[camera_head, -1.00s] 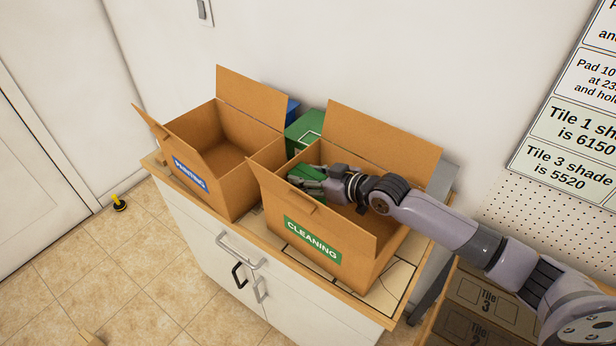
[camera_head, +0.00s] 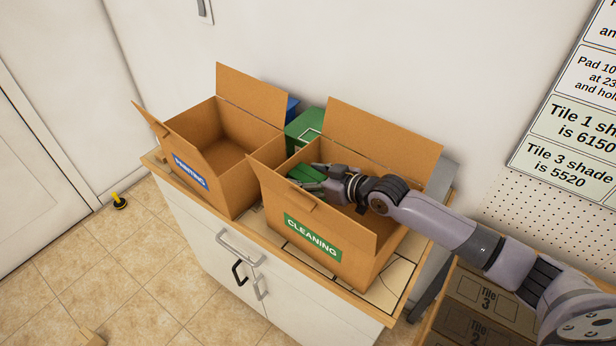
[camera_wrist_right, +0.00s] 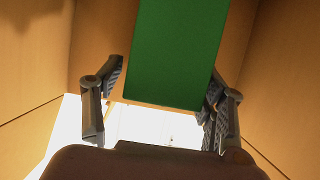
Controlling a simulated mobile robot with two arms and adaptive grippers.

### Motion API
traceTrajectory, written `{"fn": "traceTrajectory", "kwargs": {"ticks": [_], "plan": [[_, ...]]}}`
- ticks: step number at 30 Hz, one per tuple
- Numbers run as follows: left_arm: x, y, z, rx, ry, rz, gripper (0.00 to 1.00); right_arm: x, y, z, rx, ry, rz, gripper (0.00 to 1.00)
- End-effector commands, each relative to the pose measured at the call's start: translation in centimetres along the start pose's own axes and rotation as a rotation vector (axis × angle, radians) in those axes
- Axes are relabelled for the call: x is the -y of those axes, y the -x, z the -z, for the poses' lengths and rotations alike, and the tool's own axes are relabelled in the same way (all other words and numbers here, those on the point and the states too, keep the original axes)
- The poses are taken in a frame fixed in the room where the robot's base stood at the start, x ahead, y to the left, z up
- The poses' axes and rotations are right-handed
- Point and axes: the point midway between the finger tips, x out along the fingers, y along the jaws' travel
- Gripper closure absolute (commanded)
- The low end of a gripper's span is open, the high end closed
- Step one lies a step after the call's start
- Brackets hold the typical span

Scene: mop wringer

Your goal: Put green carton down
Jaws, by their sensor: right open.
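The green carton (camera_head: 303,173) is inside the cardboard box marked CLEANING (camera_head: 350,267), near its left wall. It also shows in the right wrist view (camera_wrist_right: 178,50), as a flat green face. My right gripper (camera_head: 314,178) reaches into this box from the right. Its fingers are spread, one on each side of the carton, with a visible gap on the left side in the right wrist view. The carton's underside is hidden, so I cannot tell what it rests on. My left gripper is not in view.
An open cardboard box marked PAINTING (camera_head: 228,195) stands to the left. A green container (camera_head: 307,125) and a blue one (camera_head: 292,108) are behind the boxes. Both boxes stand on a white cabinet (camera_head: 210,240). Tile boxes (camera_head: 490,300) are at the lower right.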

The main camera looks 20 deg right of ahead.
Motion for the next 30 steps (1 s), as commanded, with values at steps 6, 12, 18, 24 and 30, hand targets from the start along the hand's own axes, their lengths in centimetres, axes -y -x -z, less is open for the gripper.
{"fn": "traceTrajectory", "kwargs": {"ticks": [6, 12, 18, 24, 30], "plan": [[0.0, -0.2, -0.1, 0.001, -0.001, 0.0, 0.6, -0.1, 1.1, 0.0, 0.001, 0.002, -0.001, 0.35], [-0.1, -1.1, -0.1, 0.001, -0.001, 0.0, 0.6, -0.1, 4.5, -0.1, 0.003, 0.003, -0.001, 0.35], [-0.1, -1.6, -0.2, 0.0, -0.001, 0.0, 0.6, -0.1, 7.0, 0.1, 0.002, 0.0, 0.0, 0.35], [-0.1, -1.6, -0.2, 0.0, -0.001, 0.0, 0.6, 0.0, 7.6, 0.3, 0.0, 0.0, 0.001, 0.35], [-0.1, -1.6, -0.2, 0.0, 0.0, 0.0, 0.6, 0.0, 7.6, 0.3, 0.0, 0.0, 0.001, 0.35]]}}
